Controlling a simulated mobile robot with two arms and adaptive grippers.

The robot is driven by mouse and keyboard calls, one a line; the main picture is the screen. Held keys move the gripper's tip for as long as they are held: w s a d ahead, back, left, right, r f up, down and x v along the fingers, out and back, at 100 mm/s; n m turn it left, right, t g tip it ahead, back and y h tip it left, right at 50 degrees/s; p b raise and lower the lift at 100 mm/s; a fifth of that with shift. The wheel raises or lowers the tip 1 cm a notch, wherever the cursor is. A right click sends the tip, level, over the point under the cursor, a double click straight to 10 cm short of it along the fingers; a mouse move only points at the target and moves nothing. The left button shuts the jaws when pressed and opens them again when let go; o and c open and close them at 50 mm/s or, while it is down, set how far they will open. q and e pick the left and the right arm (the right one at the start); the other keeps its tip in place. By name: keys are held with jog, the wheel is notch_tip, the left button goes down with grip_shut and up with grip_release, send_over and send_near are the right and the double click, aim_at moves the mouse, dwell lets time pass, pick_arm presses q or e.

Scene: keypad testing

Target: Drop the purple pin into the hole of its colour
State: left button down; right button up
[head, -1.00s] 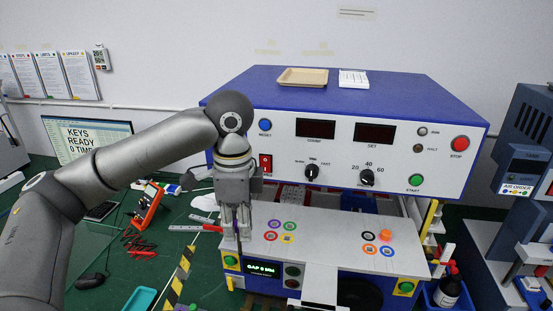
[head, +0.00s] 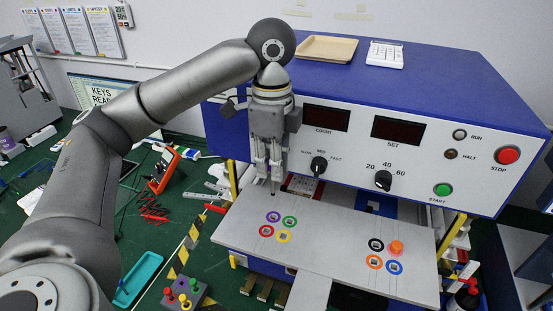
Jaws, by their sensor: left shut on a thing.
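My left gripper (head: 273,178) points down above the back left of the light grey plate (head: 330,231). It is shut on a thin, dark-looking pin (head: 274,188), taken as the purple pin; its colour is hard to tell at this size. The purple ring (head: 273,216) marks a hole on the plate's left cluster, in the picture just below the pin's tip. The pin looks upright and apart from that ring. Green (head: 290,222), red (head: 266,231) and yellow (head: 284,236) rings lie beside it. My right gripper is not in view.
An orange peg (head: 396,247) stands in the right cluster with black, orange and blue rings. The blue and white machine (head: 415,165) rises behind the plate. A grey block (head: 190,299) with coloured knobs and a teal tray (head: 138,279) lie front left.

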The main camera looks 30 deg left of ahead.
aim_at(273, 192)
pick_arm(q)
jog(key=shift+s+r, duration=0.1)
jog(key=shift+s, duration=0.25)
jog(key=shift+w+f, duration=0.1)
jog(key=shift+f, duration=0.2)
jog(key=f, duration=0.1)
jog(key=f+b, duration=0.1)
jog(key=f, duration=0.1)
jog(key=shift+w+f, duration=0.2)
jog(key=shift+w, duration=0.15)
jog(key=shift+s+f, duration=0.1)
jog(key=shift+f, duration=0.2)
jog(key=shift+f+b, duration=0.35)
jog(key=shift+f, duration=0.4)
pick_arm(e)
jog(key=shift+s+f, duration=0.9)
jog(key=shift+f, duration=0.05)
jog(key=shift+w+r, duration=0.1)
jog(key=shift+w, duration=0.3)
pick_arm(q)
jog(key=shift+r, duration=0.1)
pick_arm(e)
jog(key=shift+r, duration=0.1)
